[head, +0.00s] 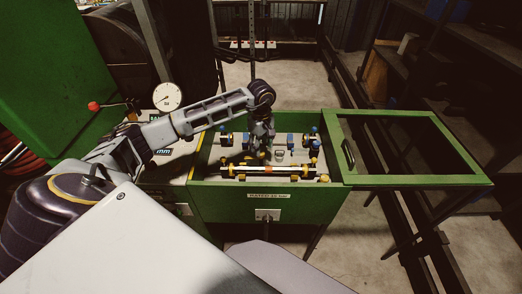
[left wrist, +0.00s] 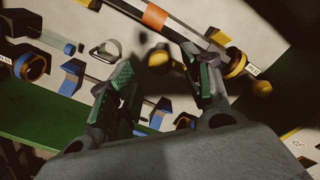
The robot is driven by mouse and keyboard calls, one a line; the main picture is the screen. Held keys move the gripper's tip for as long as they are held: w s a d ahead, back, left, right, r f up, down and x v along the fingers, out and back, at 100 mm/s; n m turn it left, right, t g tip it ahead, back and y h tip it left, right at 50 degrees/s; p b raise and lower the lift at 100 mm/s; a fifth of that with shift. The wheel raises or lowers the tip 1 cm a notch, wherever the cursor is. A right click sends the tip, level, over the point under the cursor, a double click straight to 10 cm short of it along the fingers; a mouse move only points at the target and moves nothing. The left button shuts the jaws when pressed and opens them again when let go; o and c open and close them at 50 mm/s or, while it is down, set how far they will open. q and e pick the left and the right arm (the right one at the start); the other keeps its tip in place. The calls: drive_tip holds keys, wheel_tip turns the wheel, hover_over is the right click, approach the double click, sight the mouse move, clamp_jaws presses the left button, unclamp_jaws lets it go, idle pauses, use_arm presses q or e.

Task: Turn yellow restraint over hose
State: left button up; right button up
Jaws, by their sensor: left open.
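A dark hose (head: 280,171) with yellow and orange bands lies across the front of the green test box (head: 215,196). In the left wrist view the hose (left wrist: 187,34) runs diagonally past an orange band (left wrist: 155,17). My left gripper (head: 262,148) reaches down into the box behind the hose. In the left wrist view the gripper (left wrist: 162,75) is open, its green-padded fingers apart. A blurred yellow knob (left wrist: 158,60), perhaps part of the yellow restraint, shows between the fingertips. I cannot tell whether they touch it. My right gripper is not in view.
The box's green framed lid (head: 433,181) is open to the right. Blue and yellow fittings (head: 314,142) stand inside the box, close around the gripper. A pressure gauge (head: 167,96) stands at left. Dark shelving (head: 480,60) is at the right.

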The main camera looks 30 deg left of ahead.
use_arm(q)
drive_tip(key=shift+f, duration=1.75)
drive_tip(key=shift+c, duration=0.5)
clamp_jaws()
